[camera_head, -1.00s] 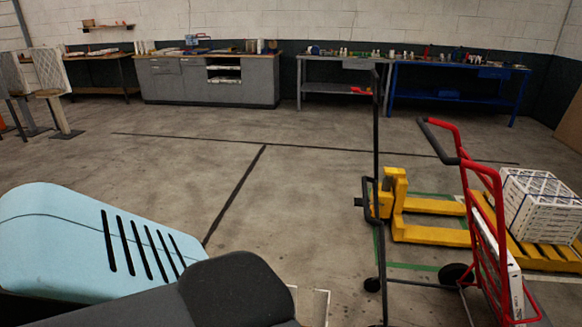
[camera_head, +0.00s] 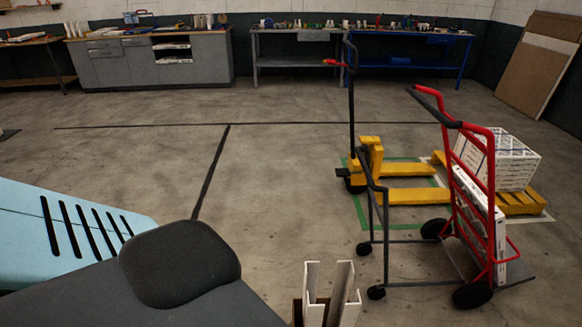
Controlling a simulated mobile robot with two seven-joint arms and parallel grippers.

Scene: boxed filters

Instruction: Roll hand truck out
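The red hand truck (camera_head: 491,185) stands at the right of the head view on black wheels, with a black-gripped handle at its top left. A white box (camera_head: 472,197) rests against its frame, low down. A dark grey wheeled frame (camera_head: 386,215) stands at its left side; I cannot tell whether the two are joined.
A yellow pallet jack (camera_head: 371,160) stands behind the hand truck within green floor lines. Workbenches (camera_head: 150,60) line the back wall. The middle floor is clear.

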